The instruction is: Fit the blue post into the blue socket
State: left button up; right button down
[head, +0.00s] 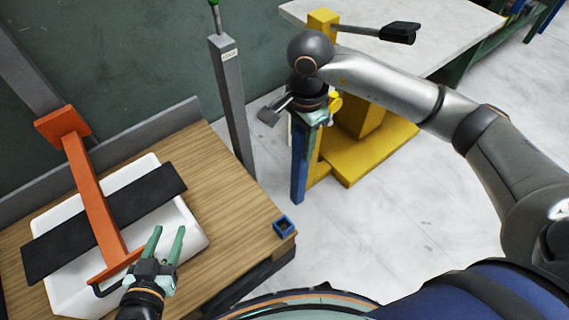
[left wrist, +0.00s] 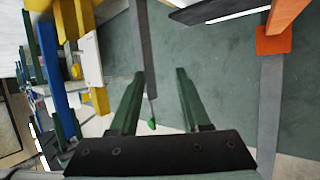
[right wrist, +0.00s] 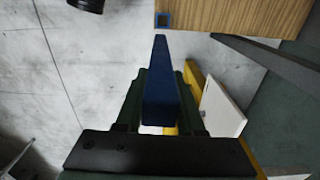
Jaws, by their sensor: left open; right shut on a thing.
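The blue post (head: 299,168) hangs upright from my right gripper (head: 312,118), which is shut on its upper end. It also fills the middle of the right wrist view (right wrist: 161,90), between the fingers. The blue socket (head: 283,227) is a small square open frame at the right corner of the wooden bench top. In the right wrist view the socket (right wrist: 163,19) shows just beyond the post's far end, apart from it. In the head view the post's lower end is above and right of the socket. My left gripper (head: 168,237) is open and empty beside the orange press.
The orange press (head: 95,195) stands over a white tray (head: 190,222) with a black slab (head: 60,245) across it. A grey column (head: 232,105) rises behind the wooden bench (head: 225,185). A yellow press (head: 365,150) stands beside the post. Open floor lies right of the bench.

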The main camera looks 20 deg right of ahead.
pick_arm(q)
jog(key=s+f+n+g+p, duration=0.1)
jog(key=s+f+g, duration=0.3)
jog(key=f, duration=0.3)
jog(key=shift+s+d+f+y+p, duration=0.15)
jog(key=shift+s+y+p, duration=0.2)
jog(key=shift+s, duration=0.45)
pick_arm(e)
jog(key=a+f+m, duration=0.4)
jog(key=f+m, duration=0.2)
jog(key=m, duration=1.1)
jog(key=shift+s+a+f, duration=0.15)
jog(key=shift+s+f, duration=0.1)
jog(key=shift+s, duration=0.1)
pick_arm(q)
jog(key=w+r+m+t+h+b, duration=0.1)
jog(key=w+r+t, duration=0.3)
jog(key=r, duration=0.6)
jog(key=w+r+m+t+h+b, duration=0.2)
jog(key=w+r+t+b, duration=0.1)
jog(key=r, duration=0.7)
jog(key=w+t, duration=0.1)
jog(key=t, duration=0.1)
jog(key=shift+t, duration=0.3)
pick_arm(e)
notch_tip(320, 180, down, 6)
jog(key=shift+r, duration=0.15)
pick_arm(q)
jog(key=shift+f, duration=0.15)
